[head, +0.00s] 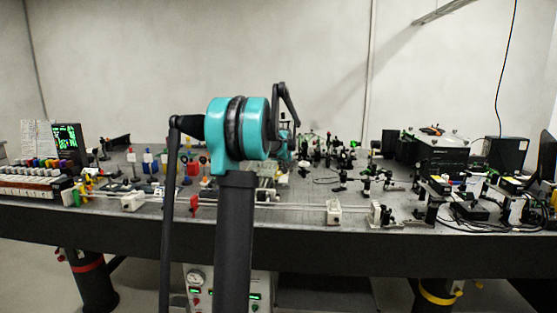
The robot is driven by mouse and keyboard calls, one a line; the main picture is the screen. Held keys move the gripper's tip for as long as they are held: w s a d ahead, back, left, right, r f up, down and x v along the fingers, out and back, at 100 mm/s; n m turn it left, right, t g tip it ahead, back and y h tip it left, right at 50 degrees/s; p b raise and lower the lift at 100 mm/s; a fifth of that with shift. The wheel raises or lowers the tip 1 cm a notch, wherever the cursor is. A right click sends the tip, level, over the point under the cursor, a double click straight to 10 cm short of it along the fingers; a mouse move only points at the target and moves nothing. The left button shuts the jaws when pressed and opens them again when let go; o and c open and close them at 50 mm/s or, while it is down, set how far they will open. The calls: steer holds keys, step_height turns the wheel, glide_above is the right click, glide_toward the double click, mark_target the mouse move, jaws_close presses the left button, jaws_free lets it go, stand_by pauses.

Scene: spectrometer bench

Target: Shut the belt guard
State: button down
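I cannot make out a belt guard in the head view, so I cannot tell whether it is open or shut. My own arm, with a teal joint and dark links, stands in the middle of the view and hides part of the bench (300,213) behind it. My gripper cannot be made out in this view.
Optical mounts (340,160) crowd the bench's middle and right. A green-lit screen (68,140) stands at the left, and black boxes (440,155) and cables at the right. A panel with gauges (262,285) sits under the bench. The front strip has low fittings (333,212).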

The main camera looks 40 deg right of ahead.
steer(key=shift+s+d+f, duration=0.15)
steer(key=shift+f, duration=0.45)
steer(key=shift+s+f, duration=0.15)
steer(key=shift+f, duration=1.1)
